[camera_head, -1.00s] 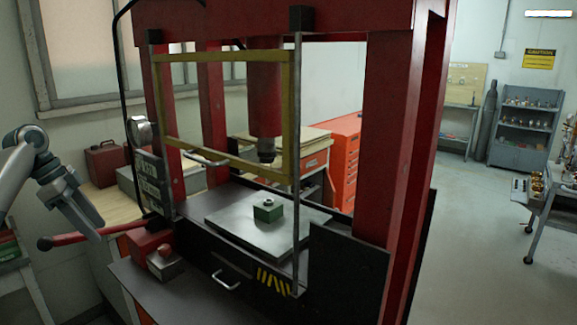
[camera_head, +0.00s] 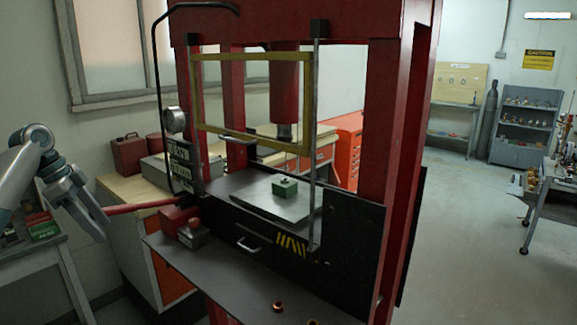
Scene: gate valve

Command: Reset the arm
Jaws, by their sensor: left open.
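My left gripper (camera_head: 97,222) is at the left in the head view, its fingers pointing down and to the right. It is open and shows nothing held. A red lever arm (camera_head: 145,205) runs left from the press, and its end is hidden behind the gripper. I cannot tell whether they touch. The red press (camera_head: 387,165) has a yellow-framed guard (camera_head: 309,100) that is raised. A green block (camera_head: 285,187) sits on the grey metal plate (camera_head: 247,197) under the red ram (camera_head: 284,95). My right gripper is out of view.
A grey shelf (camera_head: 205,275) with small copper-coloured rings (camera_head: 278,307) juts from the press front. A wooden bench (camera_head: 122,187) and a grey table (camera_head: 30,260) stand at the left. Open floor (camera_head: 470,250) lies at the right.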

